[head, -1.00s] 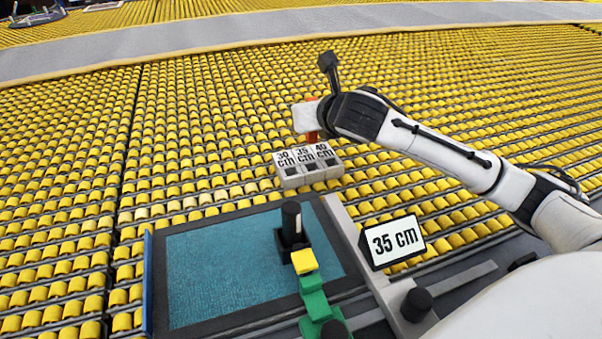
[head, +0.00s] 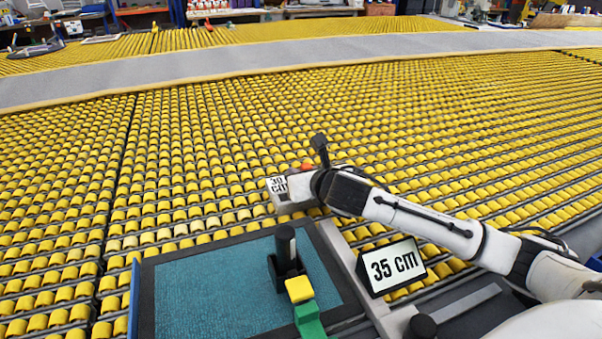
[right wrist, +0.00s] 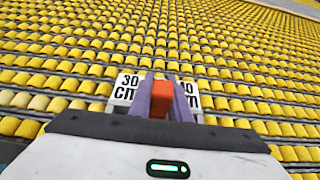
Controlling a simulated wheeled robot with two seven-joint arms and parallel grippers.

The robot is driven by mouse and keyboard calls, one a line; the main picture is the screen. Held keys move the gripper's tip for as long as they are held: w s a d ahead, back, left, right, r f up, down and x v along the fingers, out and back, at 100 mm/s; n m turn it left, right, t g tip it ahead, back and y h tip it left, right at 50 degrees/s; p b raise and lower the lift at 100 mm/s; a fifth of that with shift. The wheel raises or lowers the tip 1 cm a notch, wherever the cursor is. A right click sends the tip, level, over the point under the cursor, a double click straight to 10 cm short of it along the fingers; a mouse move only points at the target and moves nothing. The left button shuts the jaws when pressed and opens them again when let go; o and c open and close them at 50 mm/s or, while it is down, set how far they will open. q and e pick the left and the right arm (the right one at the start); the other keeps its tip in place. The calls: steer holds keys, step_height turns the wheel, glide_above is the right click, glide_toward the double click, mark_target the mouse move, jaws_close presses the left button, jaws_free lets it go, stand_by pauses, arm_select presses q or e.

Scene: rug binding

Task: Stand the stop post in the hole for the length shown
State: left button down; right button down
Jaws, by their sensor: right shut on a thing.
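The orange stop post (right wrist: 158,98) is between the fingers of my right gripper (right wrist: 160,94), which is shut on it. The grey hole block (head: 284,204) carries length labels. In the right wrist view the labels 30 cm (right wrist: 126,88) and 40 cm (right wrist: 187,95) show on either side of the post, and the fingers cover the middle label. In the head view my right gripper hides most of the block. The post's lower end is hidden, so I cannot tell whether it is in a hole. A sign (head: 392,266) reads 35 cm. My left gripper is not in view.
A teal rug piece (head: 205,290) lies in a dark frame in front. On it stands a black post in a black holder (head: 287,262), beside a yellow and green piece (head: 300,291). Yellow rollers (head: 190,150) spread all around the block.

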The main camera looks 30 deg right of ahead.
steer(key=c, duration=1.6)
jaws_free()
steer(key=shift+f, duration=0.1)
steer(key=shift+c, duration=0.2)
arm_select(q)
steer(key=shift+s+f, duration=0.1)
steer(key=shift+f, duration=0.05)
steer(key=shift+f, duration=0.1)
arm_select(e)
steer(key=shift+s+r, duration=0.2)
steer(key=shift+r, duration=0.05)
arm_select(q)
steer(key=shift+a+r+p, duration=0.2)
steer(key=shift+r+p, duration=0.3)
steer(key=shift+p, duration=0.2)
arm_select(e)
steer(key=v, duration=1.1)
steer(key=shift+s, duration=0.25)
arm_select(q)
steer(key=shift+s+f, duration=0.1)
arm_select(e)
steer(key=shift+a, duration=0.15)
